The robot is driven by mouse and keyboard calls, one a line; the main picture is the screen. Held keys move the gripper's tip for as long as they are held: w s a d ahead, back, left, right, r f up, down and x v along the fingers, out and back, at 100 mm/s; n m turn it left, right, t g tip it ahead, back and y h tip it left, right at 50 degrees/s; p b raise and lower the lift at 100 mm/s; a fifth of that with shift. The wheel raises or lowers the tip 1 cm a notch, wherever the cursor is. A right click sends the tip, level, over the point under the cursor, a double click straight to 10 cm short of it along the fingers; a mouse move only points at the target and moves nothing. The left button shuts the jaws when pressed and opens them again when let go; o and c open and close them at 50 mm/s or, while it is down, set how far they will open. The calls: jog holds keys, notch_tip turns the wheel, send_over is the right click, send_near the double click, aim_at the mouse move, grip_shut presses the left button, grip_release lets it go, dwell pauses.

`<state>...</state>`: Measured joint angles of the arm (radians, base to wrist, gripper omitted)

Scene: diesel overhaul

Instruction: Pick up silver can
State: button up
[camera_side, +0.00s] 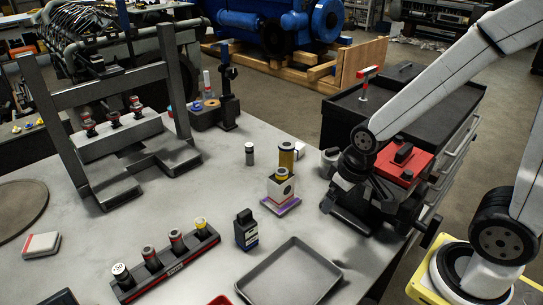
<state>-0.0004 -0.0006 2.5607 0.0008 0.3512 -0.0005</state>
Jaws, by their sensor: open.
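A silver-grey can (329,161) stands on the light worktable (205,195), right of a yellow-and-black cylinder. It is partly hidden by my gripper (345,208). My gripper is dark, points down near the table's right edge, and is open. It is just in front of and to the right of the can in the picture. I cannot tell whether they touch, and the fingertips are hard to make out against the dark parts around them.
Left of my gripper are a yellow-and-black cylinder (286,155), a small boxed part (280,191), a small grey cylinder (249,153) and a dark bottle (246,230). An empty grey tray (290,271) lies in front. A black tool cabinet (400,105) with a red box (403,160) stands right.

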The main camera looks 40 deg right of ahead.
jog(key=shift+r, duration=0.1)
dwell(0.7)
jog(key=w+r+v, duration=0.1)
jog(key=w+v, duration=0.1)
jog(key=v, duration=0.8)
jog(key=w+d+m+t+y, duration=0.2)
jog(key=w+d+m+y, duration=0.15)
jog(key=d+m, duration=0.55)
jog(key=w+d+m+t+y, duration=0.2)
jog(key=w+d+m+y, duration=0.15)
jog(key=d+m, duration=0.5)
jog(key=w+d+m+t+y, duration=0.25)
jog(key=w+d+m, duration=0.25)
jog(key=d+m, duration=0.45)
jog(key=shift+n+y, duration=0.45)
jog(key=shift+n, duration=0.05)
notch_tip(320, 180, down, 18)
jog(key=shift+s+a+r, duration=0.15)
jog(key=shift+s+r, duration=0.05)
jog(key=shift+g+x, duration=0.25)
jog(key=shift+x, duration=1.05)
